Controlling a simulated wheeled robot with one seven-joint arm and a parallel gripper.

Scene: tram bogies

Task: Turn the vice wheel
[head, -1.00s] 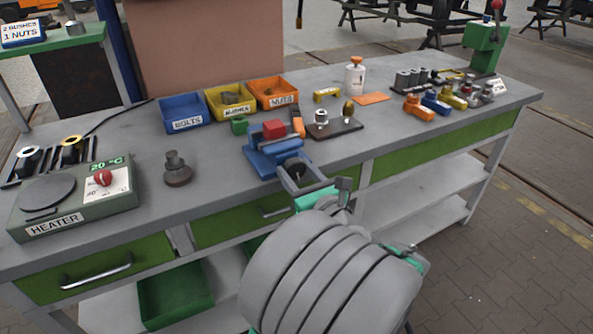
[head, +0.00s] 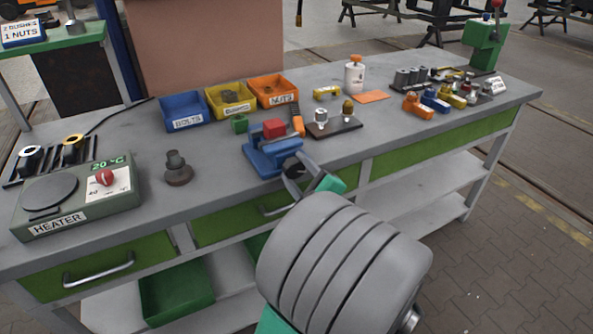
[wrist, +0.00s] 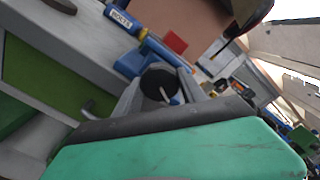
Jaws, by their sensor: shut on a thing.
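The blue vice (head: 268,157) is fixed near the front edge of the bench, with a red block (head: 274,128) at its jaws. Its dark round wheel (head: 295,169) faces the front. My gripper (head: 298,174) is at the wheel, shut on it from the front. In the wrist view, the dark wheel (wrist: 157,82) sits between the two grey fingers of my gripper (wrist: 160,93). A light handle piece shows on the wheel's face. My arm hides part of the bench front below the vice.
Blue, yellow and orange bins (head: 228,98) stand behind the vice. A dark fixture plate (head: 335,128) lies to its right, and a dark stepped part (head: 177,170) and a heater (head: 80,200) stand to its left. Bare bench top lies left of the vice.

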